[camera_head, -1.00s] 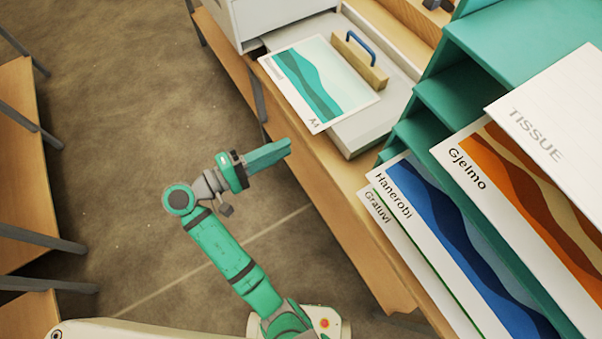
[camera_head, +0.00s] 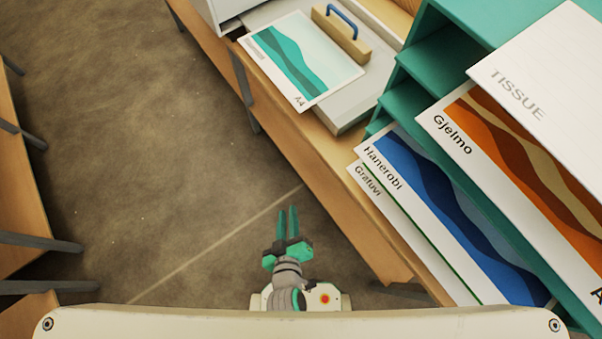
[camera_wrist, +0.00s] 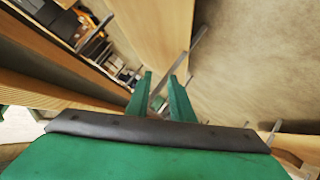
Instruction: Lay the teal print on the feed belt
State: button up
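The teal print (camera_head: 302,62) is a white sheet with teal waves, marked A4. It lies at a slant on the light grey feed belt (camera_head: 352,115) at the top of the head view, with its left part reaching past the belt's edge. My gripper (camera_head: 288,212) is low in the head view, over the floor, well apart from the print. Its two teal fingers stand apart with nothing between them. The wrist view also shows the fingers (camera_wrist: 164,95) apart and empty; the print cannot be made out there.
A wooden block with a blue handle (camera_head: 341,36) stands beside the print. A teal rack (camera_head: 455,65) at right holds orange (camera_head: 515,165) and blue (camera_head: 440,220) prints, with a TISSUE sheet (camera_head: 550,70) on top. Wooden desks (camera_head: 20,190) stand at left. The floor between is open.

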jog(key=s+d+r+m+t, duration=0.3)
jog(key=s+r+m, duration=0.4)
jog(key=r, duration=0.5)
jog(key=shift+s+d, duration=0.4)
jog(key=shift+s, duration=0.4)
